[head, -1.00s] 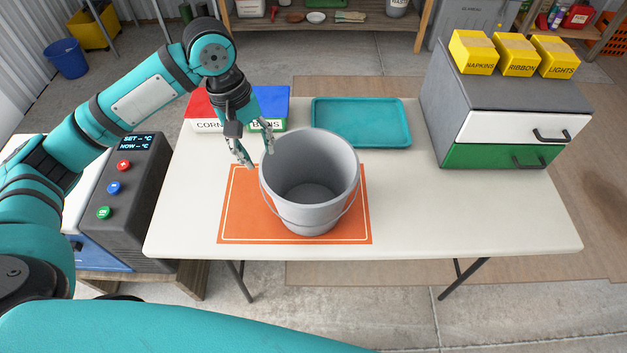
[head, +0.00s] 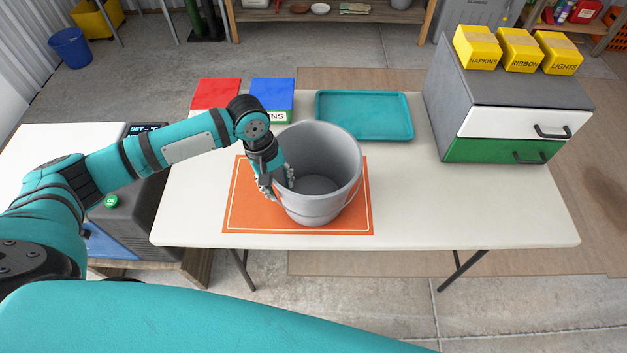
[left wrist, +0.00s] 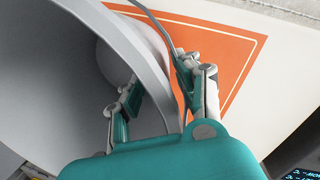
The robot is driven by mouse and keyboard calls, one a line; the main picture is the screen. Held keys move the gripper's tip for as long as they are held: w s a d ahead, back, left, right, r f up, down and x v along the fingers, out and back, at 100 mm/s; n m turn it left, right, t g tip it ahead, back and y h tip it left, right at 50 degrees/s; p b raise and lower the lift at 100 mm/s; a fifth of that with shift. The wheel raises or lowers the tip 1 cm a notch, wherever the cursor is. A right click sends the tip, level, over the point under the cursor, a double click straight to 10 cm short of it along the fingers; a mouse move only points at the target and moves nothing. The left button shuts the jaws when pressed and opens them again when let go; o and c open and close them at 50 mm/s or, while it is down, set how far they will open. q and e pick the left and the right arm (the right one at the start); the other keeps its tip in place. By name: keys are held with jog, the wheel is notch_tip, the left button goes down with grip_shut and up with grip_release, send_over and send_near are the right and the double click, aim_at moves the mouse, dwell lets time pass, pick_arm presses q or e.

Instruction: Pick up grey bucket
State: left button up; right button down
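The grey bucket (head: 330,150) stands upright on the orange mat (head: 240,215) on the table. It also fills the left of the left wrist view (left wrist: 45,75). Its thin wire handle hangs down against its outside. My left gripper (head: 277,187) points down at the bucket's left rim. In the left wrist view the fingers of my left gripper (left wrist: 160,98) are apart, one on the inner side of the bucket wall and one outside. A gap shows between the fingers and the wall, and the fingertips are partly hidden. My right gripper is not in view.
The white table (head: 470,210) is clear right of the mat. A teal tray (head: 395,133) lies behind the bucket. Red (head: 215,93) and blue (head: 272,92) boxes stand at back left. A drawer unit (head: 440,95) with yellow boxes on top stands at the right.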

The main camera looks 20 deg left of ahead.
pick_arm(q)
jog(key=shift+d+f, duration=0.1)
jog(key=shift+f, duration=0.25)
grip_shut()
